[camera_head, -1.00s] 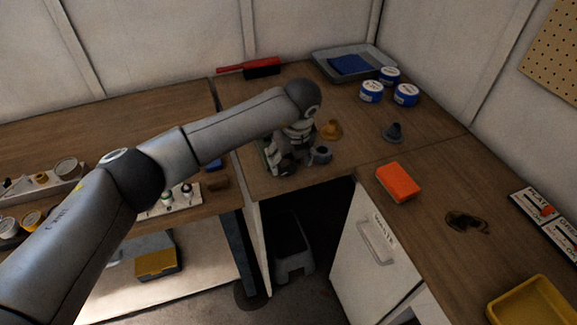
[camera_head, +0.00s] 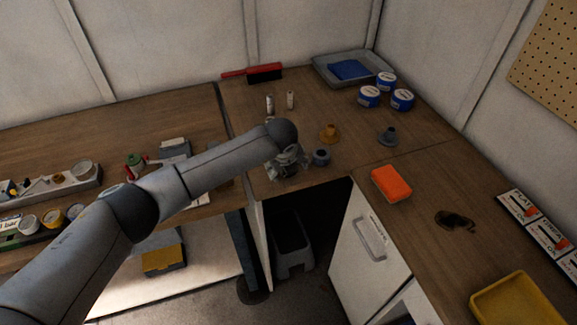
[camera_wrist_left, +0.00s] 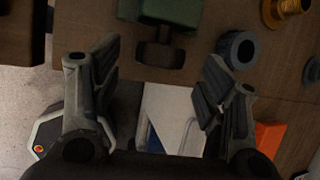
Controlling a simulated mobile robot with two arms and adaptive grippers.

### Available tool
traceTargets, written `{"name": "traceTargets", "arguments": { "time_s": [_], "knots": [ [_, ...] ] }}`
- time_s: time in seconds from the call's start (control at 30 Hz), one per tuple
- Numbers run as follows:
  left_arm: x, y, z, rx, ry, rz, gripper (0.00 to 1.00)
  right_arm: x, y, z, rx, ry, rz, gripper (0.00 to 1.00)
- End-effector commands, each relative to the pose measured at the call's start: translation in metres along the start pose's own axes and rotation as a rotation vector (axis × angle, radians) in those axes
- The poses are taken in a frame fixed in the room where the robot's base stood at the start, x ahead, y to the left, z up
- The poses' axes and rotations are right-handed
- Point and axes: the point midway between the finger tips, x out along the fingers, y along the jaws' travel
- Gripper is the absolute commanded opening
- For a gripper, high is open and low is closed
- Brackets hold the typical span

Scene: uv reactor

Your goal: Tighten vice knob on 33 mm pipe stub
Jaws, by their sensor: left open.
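My left gripper (camera_head: 286,166) hangs over the front edge of the back bench, and its arm covers much of the spot below. In the left wrist view the left gripper (camera_wrist_left: 163,62) is open, with its two fingers wide apart and nothing between them held. A dark green vice body (camera_wrist_left: 172,12) shows at the top there, with a dark knob (camera_wrist_left: 160,53) below it, between the fingertips. I cannot tell whether the fingers touch the knob. A blue-grey ring-shaped piece (camera_wrist_left: 238,48), perhaps a pipe stub, stands beside the vice; it also shows in the head view (camera_head: 321,157). My right gripper is not in view.
An orange block (camera_head: 391,183), a brass-coloured fitting (camera_head: 330,134) and a grey fitting (camera_head: 388,136) lie to the right. Several blue-white tubs (camera_head: 370,97) and a grey tray (camera_head: 325,67) stand at the back. A gap with a grey step stool (camera_head: 291,245) is below.

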Motion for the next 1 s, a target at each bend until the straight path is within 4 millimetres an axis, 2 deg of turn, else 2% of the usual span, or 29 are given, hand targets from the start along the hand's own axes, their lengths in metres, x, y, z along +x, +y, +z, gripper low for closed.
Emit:
{"name": "traceTargets", "arguments": {
  "time_s": [0.1, 0.3, 0.73, 0.77, 1.0],
  "knots": [
    [0.013, 0.000, -0.001, -0.001, 0.001, 0.002, 0.67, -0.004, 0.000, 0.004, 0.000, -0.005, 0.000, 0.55],
    [0.028, 0.000, 0.000, -0.001, 0.001, 0.001, 0.67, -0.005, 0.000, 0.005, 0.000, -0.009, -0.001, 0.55],
    [0.034, 0.000, -0.001, 0.001, 0.000, 0.000, 0.67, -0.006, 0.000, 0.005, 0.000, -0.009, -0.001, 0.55],
    [0.034, 0.000, -0.001, 0.001, 0.000, 0.000, 0.66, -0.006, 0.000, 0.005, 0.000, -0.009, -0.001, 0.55],
    [0.034, 0.000, 0.000, 0.000, 0.000, 0.001, 0.35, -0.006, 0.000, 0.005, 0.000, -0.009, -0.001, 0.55]
  ]
}}
